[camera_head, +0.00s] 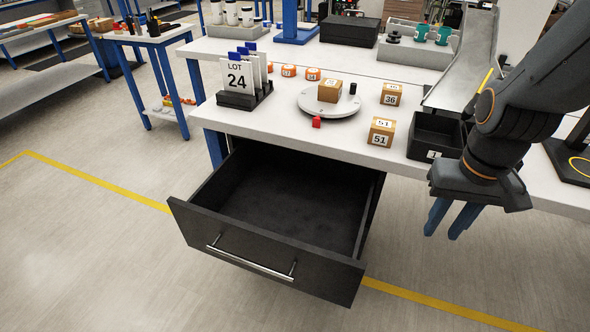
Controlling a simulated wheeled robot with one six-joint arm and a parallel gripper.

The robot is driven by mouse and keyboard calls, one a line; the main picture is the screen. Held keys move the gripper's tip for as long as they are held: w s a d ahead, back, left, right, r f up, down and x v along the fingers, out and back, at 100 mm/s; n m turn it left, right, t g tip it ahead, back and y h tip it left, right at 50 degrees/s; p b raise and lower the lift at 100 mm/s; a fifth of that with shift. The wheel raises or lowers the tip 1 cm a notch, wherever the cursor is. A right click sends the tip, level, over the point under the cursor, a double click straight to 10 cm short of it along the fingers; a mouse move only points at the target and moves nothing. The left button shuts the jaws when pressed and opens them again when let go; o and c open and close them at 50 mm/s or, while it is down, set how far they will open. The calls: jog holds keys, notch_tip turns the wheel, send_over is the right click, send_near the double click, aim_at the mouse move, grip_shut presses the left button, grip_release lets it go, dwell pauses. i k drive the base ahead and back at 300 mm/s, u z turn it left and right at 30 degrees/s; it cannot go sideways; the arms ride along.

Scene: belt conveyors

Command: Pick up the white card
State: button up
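The white card (238,77), printed "LOT 24", stands upright in a black slotted holder (244,97) at the left end of the white table. More white cards with blue tops (254,64) stand behind it in the same holder. My gripper (450,224) hangs at the right with its blue fingers pointing down, in front of the table edge and far from the card. A gap shows between the fingers, and nothing is seen between them.
An open, empty black drawer (290,194) juts out below the table (350,130). Right of the cards are a round grey plate (345,107) bearing a box, a red cube (316,122), numbered boxes (381,131) and a black bin (432,136). A side table (150,36) stands at left.

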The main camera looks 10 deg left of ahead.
aim_at(237, 76)
jog(key=u, duration=1.55)
